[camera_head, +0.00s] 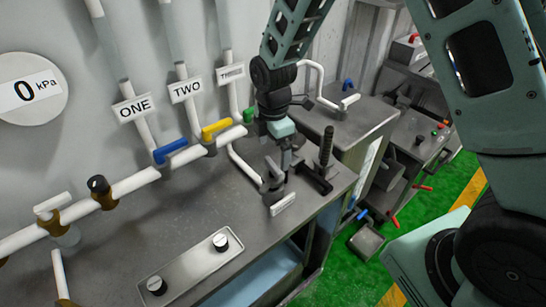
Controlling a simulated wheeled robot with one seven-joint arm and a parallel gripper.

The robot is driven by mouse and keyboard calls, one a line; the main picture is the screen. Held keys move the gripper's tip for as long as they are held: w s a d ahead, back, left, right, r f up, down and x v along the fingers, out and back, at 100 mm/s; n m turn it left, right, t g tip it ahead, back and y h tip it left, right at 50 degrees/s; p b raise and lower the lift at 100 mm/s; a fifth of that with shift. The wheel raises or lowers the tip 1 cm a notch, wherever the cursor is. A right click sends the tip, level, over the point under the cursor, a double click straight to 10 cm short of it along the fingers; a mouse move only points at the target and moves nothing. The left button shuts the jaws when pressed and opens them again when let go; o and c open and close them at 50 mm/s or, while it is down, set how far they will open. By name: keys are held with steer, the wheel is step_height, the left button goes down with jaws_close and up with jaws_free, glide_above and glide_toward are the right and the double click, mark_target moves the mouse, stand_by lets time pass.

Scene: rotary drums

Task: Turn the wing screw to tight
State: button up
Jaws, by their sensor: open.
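A small grey wing screw (271,184) stands on the grey bench top, near its right end, with a small white label plate (283,204) just in front of it. My gripper (286,166) points down from above, right over the wing screw and slightly to its right in the picture. Its jaws are open. The fingers partly overlap the screw, and I cannot tell whether they touch it or stand around its wings. The screw's angle and the label's text are too small to read.
A black upright lever (326,146) stands close to the right of my gripper. Behind are white pipes with a blue valve handle (170,150), a yellow one (216,129) and a green one (249,115). A panel with two black knobs (190,270) lies at the front.

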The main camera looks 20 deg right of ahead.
mark_target(273, 164)
steer(key=shift+f+p, duration=0.65)
steer(key=shift+f, duration=2.05)
steer(key=c, duration=1)
